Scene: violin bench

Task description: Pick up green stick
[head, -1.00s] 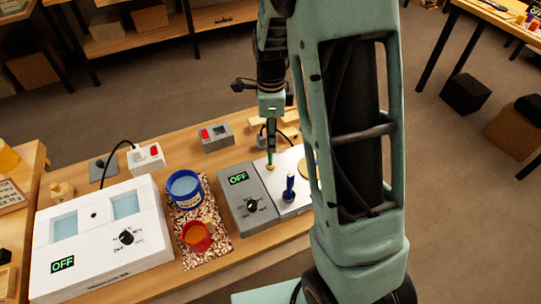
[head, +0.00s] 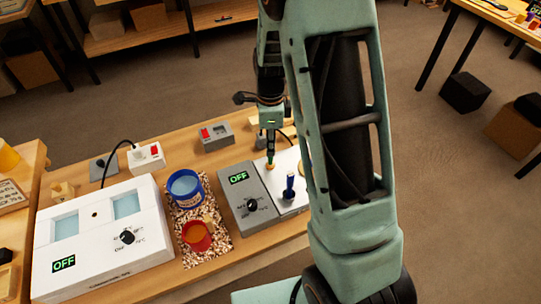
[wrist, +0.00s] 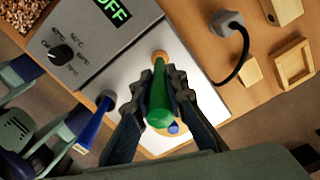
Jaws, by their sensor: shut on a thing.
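The green stick (wrist: 159,98) stands in the wrist view with its round end toward the camera. My gripper (wrist: 162,90) is shut on it, with a dark finger on each side. The stick's far end is at a small orange-brown round piece (wrist: 159,56) on the white plate (wrist: 140,78). I cannot tell whether the stick touches the plate. In the head view my gripper (head: 270,154) points down over the plate, and only a little green (head: 270,161) shows below it.
A blue-handled tool (head: 290,187) stands upright close to my gripper. A grey control box (head: 248,200) reading OFF is left of the plate. A blue tub (head: 186,189), a red pot (head: 197,236) and a white bath unit (head: 105,235) are further left.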

